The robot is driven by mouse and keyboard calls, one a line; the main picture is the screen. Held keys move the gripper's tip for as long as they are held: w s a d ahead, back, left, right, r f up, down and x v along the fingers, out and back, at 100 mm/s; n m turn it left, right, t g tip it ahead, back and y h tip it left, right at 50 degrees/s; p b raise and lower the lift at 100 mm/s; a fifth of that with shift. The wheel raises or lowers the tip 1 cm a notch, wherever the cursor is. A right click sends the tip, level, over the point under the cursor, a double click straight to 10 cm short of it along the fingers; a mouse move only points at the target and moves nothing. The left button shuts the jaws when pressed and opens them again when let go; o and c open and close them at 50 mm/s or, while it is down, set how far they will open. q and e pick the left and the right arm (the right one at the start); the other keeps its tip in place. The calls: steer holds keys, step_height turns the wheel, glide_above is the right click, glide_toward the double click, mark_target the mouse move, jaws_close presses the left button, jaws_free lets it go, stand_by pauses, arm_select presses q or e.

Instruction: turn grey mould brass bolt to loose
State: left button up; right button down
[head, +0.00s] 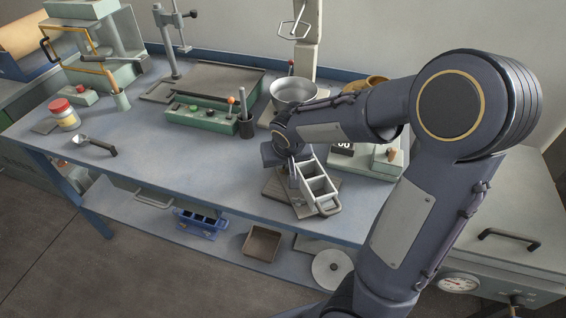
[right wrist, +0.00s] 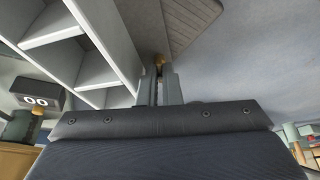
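The grey mould (head: 321,185) is a pale grey block with several open square compartments. It sits on a dark board (head: 283,193) near the front edge of the bench; its walls fill the upper left of the right wrist view (right wrist: 108,40). The brass bolt (right wrist: 158,60) shows at the mould's side wall, between my right fingertips. My right gripper (right wrist: 160,74) has its fingers close together, with the bolt's head at their tips, and looks shut on it. In the head view my right gripper (head: 292,172) is beside the mould, and the bolt is hidden. My left gripper is not in view.
A counter reading 00 (head: 343,149) stands behind the mould. A metal pot (head: 293,93) and a green control box (head: 200,117) are farther back. The bench's middle left is clear.

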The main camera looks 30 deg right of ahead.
steer(key=c, duration=1.6)
jaws_free()
